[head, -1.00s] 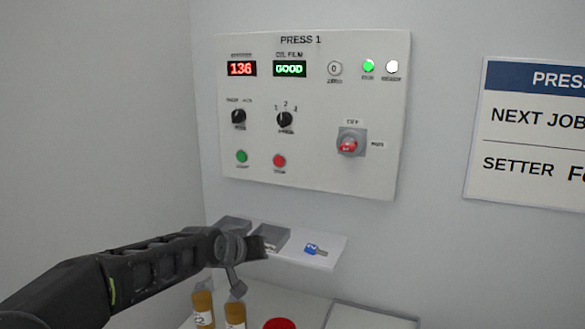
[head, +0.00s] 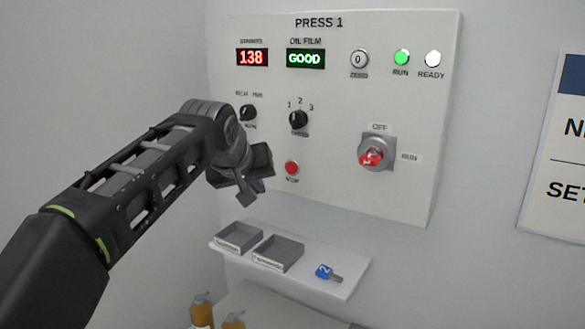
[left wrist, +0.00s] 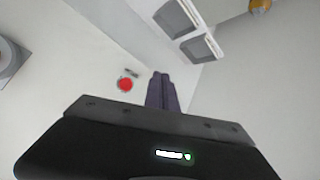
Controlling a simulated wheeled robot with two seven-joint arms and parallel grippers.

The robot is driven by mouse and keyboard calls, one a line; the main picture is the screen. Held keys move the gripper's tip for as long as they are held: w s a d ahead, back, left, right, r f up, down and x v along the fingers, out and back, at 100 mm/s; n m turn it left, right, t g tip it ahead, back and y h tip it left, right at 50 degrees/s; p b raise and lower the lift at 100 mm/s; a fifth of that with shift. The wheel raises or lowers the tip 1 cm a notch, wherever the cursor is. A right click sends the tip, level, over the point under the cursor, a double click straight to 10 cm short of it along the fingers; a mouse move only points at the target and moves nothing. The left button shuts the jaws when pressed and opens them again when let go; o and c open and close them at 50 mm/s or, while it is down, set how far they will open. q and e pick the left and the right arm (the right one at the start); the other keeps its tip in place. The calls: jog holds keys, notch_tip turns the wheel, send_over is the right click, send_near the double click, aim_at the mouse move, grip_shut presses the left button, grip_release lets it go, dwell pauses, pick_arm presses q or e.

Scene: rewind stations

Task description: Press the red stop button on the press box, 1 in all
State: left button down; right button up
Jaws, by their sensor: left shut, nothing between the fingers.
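The press box (head: 340,150) is a pale panel on the wall headed PRESS 1. Its red stop button (head: 292,168) is at the lower left of the panel; it also shows in the left wrist view (left wrist: 125,85), just left of the fingertips. My left gripper (head: 258,186) is shut and empty, left of and slightly below the stop button in the head view. It seems apart from the button. The green button is hidden behind my left gripper. My right gripper is not in view.
Above are two displays, a ZERO button (head: 359,59), lit lamps and two black knobs. A red rotary switch (head: 372,156) is on the right. Below, a shelf (head: 335,287) holds two grey trays and a blue-tagged key (head: 327,272). Bottles (head: 202,310) stand lower.

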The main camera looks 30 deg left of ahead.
aim_at(291, 168)
pick_arm(q)
jog(key=shift+w, duration=0.2)
jog(key=shift+w+p, duration=2.7)
jog(key=shift+w, duration=1.65)
jog(key=shift+w, duration=0.1)
jog(key=shift+w+a, duration=0.1)
jog(key=shift+w, duration=0.25)
